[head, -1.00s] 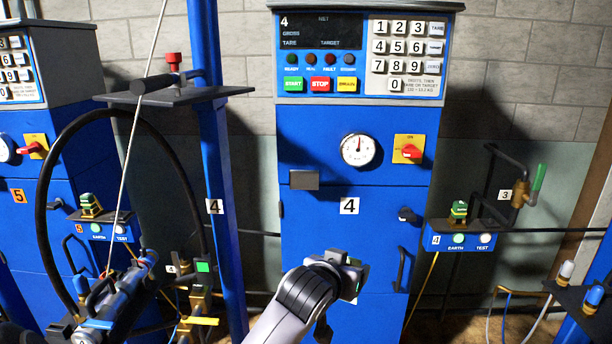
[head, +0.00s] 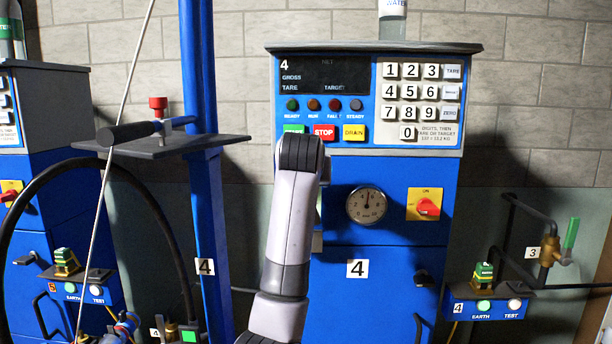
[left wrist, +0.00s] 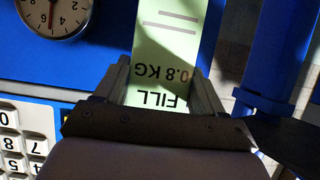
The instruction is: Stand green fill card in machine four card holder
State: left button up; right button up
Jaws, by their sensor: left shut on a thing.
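My left gripper (left wrist: 165,82) is shut on the pale green fill card (left wrist: 172,40), which reads "FILL 0.8 KG" upside down in the left wrist view. In the head view my left arm rises in front of machine four (head: 400,275), its wrist just below the START button. The arm hides the fingers and most or all of the card there. A small grey box on the machine's front, which looks like the card holder (head: 317,242), is partly hidden behind the arm. I cannot see the card touching it. My right gripper is not in view.
A round gauge (head: 367,205) and a red rotary switch (head: 428,207) are right of the arm. A blue post (head: 200,190) with a grey shelf (head: 160,147) stands to the left. A bottle (head: 392,22) stands on top of the machine.

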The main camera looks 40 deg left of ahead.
pick_arm(q)
jog(key=shift+a+r, duration=0.2)
jog(key=shift+r, duration=0.15)
jog(key=shift+d+r+p, duration=0.1)
jog(key=shift+p, duration=0.35)
jog(key=shift+f+b, duration=0.95)
jog(key=shift+f, duration=0.7)
jog(key=shift+f+b, duration=0.6)
jog(key=shift+f, duration=1.05)
jog(key=shift+f+b, duration=0.35)
jog(key=shift+f, duration=0.6)
jog(key=o, duration=1.1)
